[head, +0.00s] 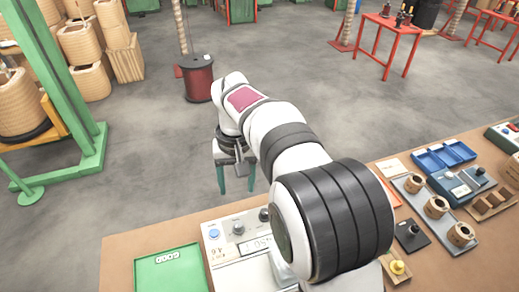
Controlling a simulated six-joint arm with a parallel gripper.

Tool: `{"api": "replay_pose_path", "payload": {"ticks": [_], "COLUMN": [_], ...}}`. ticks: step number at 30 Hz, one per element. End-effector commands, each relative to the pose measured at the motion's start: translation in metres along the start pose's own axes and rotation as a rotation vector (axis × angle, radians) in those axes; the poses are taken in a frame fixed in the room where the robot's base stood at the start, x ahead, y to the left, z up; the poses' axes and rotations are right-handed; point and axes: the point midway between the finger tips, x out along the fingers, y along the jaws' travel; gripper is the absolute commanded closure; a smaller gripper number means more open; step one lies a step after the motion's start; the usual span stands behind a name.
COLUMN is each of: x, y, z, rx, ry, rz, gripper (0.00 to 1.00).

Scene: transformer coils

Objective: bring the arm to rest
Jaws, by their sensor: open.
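My arm rises from the bottom right and reaches away over the far edge of the bench, with its end above the grey floor. My gripper (236,179) hangs from the arm's end and points down. Its two greenish fingers are apart, and nothing shows between them. It is beyond the brown bench (128,248) and clear of the things on it.
On the bench are a green GOOD tray (170,272), a white meter (222,246) partly behind my arm, a grey tray with several small coils (436,207), and a blue box (444,155). A red spool (198,80) and a green frame (88,148) stand on the floor.

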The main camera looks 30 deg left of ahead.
Motion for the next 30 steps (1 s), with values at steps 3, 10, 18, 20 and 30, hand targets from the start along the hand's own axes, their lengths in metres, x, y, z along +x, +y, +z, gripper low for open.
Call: {"api": "replay_pose_path", "payload": {"ticks": [3, 10, 18, 20, 30], "x": [-0.004, -0.061, -0.032, -0.025, -0.022], "y": [0.008, 0.128, 0.144, 0.141, 0.139], "z": [0.004, 0.134, 0.314, 0.326, 0.331], "rx": [0.02, 0.473, 1.007, 1.05, 1.068], "ry": [0.0, 0.002, 0.008, 0.008, 0.005], "rz": [-0.002, -0.054, -0.126, -0.132, -0.135], "gripper": [0.37, 0.37, 0.37, 0.37, 0.37]}}
